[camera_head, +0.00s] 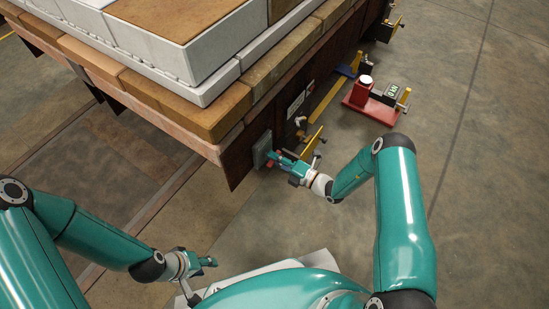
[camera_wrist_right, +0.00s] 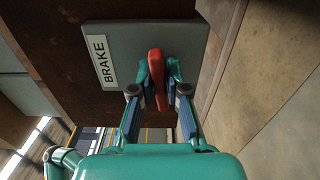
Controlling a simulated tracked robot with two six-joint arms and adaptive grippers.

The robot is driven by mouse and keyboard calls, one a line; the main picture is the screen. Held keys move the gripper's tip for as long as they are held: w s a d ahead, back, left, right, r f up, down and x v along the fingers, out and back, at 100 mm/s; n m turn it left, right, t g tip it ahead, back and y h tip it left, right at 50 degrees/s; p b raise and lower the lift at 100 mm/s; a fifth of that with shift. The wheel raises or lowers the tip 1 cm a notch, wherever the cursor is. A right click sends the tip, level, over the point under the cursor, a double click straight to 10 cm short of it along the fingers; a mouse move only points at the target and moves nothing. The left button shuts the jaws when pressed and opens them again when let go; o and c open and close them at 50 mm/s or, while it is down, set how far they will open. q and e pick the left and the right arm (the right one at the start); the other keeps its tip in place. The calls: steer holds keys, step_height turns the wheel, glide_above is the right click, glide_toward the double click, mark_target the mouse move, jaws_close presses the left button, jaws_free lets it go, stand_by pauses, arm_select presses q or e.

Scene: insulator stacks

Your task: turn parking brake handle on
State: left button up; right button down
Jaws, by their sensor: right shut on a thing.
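The parking brake handle is a red lever (camera_wrist_right: 157,75) on a grey box (camera_wrist_right: 125,40) with a white BRAKE label (camera_wrist_right: 98,62). In the right wrist view the lever runs nearly in line with my gripper, slightly tilted. My right gripper (camera_wrist_right: 158,72) has its fingers closed on both sides of the red lever. In the head view the brake box (camera_head: 262,150) is on the side of the wagon, and my right gripper (camera_head: 274,158) reaches it from the right. My left gripper (camera_head: 211,262) hangs low, away from the brake; its finger state is too small to tell.
The wagon deck (camera_head: 190,112) with wooden edging carries large white and brown blocks (camera_head: 180,40). Yellow levers (camera_head: 314,138) sit along the wagon side beyond the brake. A red device (camera_head: 372,102) stands at the upper right.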

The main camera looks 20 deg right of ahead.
steer(key=shift+d+f+m, duration=0.2)
steer(key=shift+d+m, duration=0.05)
steer(key=shift+m, duration=0.15)
stand_by(0.6)
steer(key=c, duration=1.4)
jaws_free()
steer(key=shift+o, duration=1)
steer(key=shift+a, duration=0.15)
steer(key=shift+r, duration=0.1)
steer(key=shift+s, duration=0.1)
steer(key=v, duration=1.2)
